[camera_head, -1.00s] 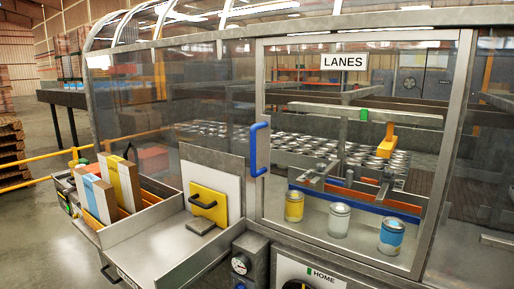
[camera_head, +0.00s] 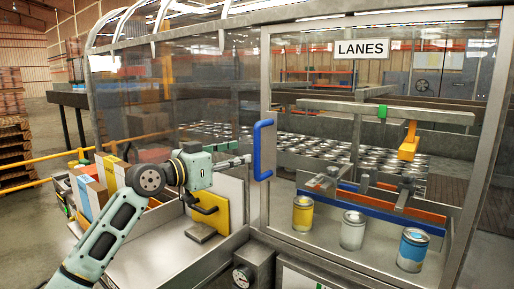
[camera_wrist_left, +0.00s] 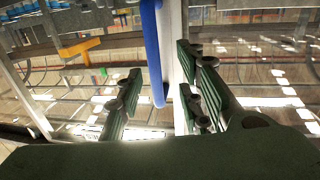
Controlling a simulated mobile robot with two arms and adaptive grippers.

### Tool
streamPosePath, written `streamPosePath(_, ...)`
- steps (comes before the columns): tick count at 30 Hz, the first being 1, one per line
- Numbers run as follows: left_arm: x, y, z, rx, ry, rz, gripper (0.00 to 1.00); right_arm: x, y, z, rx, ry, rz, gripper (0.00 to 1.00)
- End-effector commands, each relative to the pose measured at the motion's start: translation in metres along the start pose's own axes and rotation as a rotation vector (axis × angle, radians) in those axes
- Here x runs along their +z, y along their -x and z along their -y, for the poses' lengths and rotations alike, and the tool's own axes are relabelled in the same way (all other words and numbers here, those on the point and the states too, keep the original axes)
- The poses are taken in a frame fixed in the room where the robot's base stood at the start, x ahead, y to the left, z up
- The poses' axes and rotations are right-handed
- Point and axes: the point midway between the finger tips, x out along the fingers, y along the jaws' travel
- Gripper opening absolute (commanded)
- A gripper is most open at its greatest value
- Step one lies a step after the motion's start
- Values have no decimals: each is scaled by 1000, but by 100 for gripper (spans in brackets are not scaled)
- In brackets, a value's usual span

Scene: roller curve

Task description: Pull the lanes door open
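The lanes door (camera_head: 370,92) is a clear panel in a grey metal frame under a LANES sign (camera_head: 362,49). It looks shut. Its blue upright handle (camera_head: 258,150) is on the door's left edge. My left gripper (camera_head: 244,160) is open, just left of the handle, with its fingers pointing right toward it. In the left wrist view the blue handle (camera_wrist_left: 152,50) lies in line with the gap between the two spread fingers (camera_wrist_left: 160,103). I cannot tell whether the fingertips are past the handle. My right gripper is not in view.
Behind the door stand a yellow can (camera_head: 302,213), a silver can (camera_head: 352,230) and a blue can (camera_head: 412,250). A yellow plate with a black handle (camera_head: 212,214) and a bin of boxes (camera_head: 85,190) are at the left, near my left arm. A gauge (camera_head: 241,276) sits below.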

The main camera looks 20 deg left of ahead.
Motion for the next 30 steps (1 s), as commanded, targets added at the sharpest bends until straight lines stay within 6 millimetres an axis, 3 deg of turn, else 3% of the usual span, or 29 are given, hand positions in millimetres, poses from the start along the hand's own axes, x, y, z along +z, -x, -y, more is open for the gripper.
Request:
streamPosePath(2, -17, 5, -7, 19, -15, -17, 34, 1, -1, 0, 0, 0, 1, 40)
streamPosePath(6, -26, -5, -10, 28, -16, -24, 34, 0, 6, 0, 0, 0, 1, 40)
streamPosePath(18, -26, -63, -11, 25, -14, -24, 34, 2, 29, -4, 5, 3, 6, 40)
streamPosePath(30, -24, -72, -11, 23, -17, -24, 34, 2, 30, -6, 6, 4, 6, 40)
